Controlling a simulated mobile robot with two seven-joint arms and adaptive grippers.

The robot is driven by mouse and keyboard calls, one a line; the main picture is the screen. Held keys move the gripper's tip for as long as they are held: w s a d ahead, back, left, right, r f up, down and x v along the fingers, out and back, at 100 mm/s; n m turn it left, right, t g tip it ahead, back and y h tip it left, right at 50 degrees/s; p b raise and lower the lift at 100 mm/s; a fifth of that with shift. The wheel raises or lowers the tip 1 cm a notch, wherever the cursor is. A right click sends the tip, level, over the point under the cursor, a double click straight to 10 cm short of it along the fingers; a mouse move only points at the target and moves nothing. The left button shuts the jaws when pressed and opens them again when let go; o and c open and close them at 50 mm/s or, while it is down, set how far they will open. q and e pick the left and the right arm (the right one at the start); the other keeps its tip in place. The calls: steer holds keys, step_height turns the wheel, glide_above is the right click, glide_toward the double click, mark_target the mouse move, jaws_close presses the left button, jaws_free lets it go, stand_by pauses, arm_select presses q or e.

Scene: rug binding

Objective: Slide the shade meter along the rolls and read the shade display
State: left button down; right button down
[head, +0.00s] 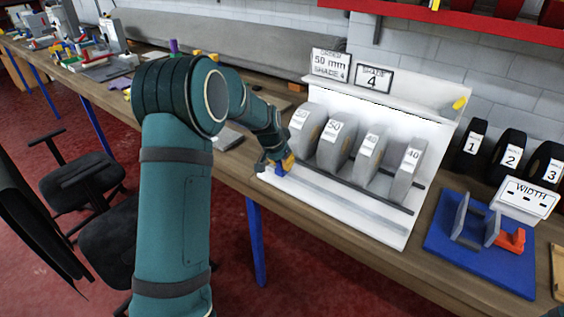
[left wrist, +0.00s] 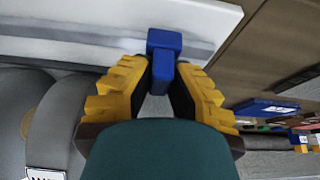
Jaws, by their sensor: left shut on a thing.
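My left gripper (head: 284,164), with yellow fingers, is at the left end of the white stand's front rail (head: 335,197). In the left wrist view, its fingers (left wrist: 164,68) are shut on the small blue shade meter (left wrist: 164,40). The meter (head: 280,171) shows partly below the fingers in the head view. Grey rolls stand in a row on the stand: a leftmost roll (head: 305,128), a second roll marked 50 (head: 334,140), a third (head: 369,150) and a fourth marked 40 (head: 406,172). The shade display (head: 374,79) reads SHADE 4.
An order sign (head: 331,64) reads 50 mm, SHADE 4. Right of the stand, a blue tray (head: 467,257) holds a grey gauge with an orange part (head: 512,240); its WIDTH display (head: 527,197) shows dashes. Black rolls marked 1, 2, 3 (head: 510,152) stand behind.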

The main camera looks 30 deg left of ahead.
arm_select(q)
steer(key=d, duration=0.3)
steer(key=d+p, duration=0.1)
steer(key=d, duration=0.3)
steer(key=d+p, duration=0.1)
steer(key=d, duration=0.3)
steer(key=shift+s+f, duration=0.1)
steer(key=shift+s, duration=0.3)
steer(key=c, duration=0.9)
jaws_free()
steer(key=v, duration=1.2)
steer(key=shift+w, duration=0.1)
